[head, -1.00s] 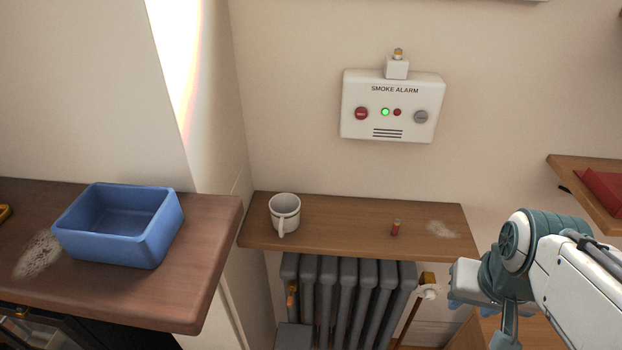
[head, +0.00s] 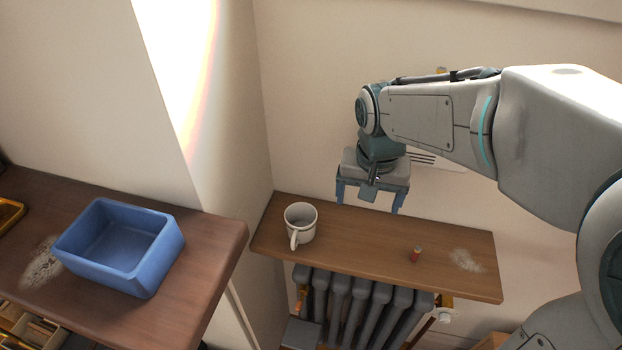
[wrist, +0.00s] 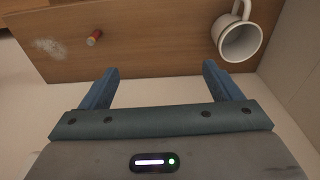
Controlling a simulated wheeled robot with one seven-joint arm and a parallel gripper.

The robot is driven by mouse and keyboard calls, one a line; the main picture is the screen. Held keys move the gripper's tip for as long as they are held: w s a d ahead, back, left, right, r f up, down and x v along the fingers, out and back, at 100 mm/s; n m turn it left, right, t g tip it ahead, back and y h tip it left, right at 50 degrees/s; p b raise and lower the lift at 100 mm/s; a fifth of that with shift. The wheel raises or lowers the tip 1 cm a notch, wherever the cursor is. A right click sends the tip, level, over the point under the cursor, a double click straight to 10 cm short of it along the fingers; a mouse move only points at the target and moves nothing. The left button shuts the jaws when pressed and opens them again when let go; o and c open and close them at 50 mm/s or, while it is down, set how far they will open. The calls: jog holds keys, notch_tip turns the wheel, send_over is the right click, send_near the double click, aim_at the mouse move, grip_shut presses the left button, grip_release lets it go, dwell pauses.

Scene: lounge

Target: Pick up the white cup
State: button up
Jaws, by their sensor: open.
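The white cup (head: 301,224) stands upright near the left end of the wooden shelf (head: 345,222), its handle toward the camera. It also shows in the wrist view (wrist: 238,40) at the upper right, with its open top visible. My gripper (head: 368,206) is open and empty, pointing down above the back of the shelf, to the right of the cup and apart from it. In the wrist view the two blue fingers (wrist: 158,84) are spread wide with nothing between them.
A blue bin (head: 172,245) sits on the counter at left. A radiator (head: 362,298) is below the shelf; walls close in behind and left.

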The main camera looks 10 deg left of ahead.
jog(key=g+p, duration=0.1)
jog(key=p, duration=0.2)
send_over(301, 222)
jog(key=s+d, duration=0.1)
jog(key=s, duration=0.2)
jog(key=shift+a+f+p, duration=0.2)
jog(key=shift+f+p, duration=0.9)
jog(key=shift+f, duration=6.05)
jog(key=c, duration=1.2)
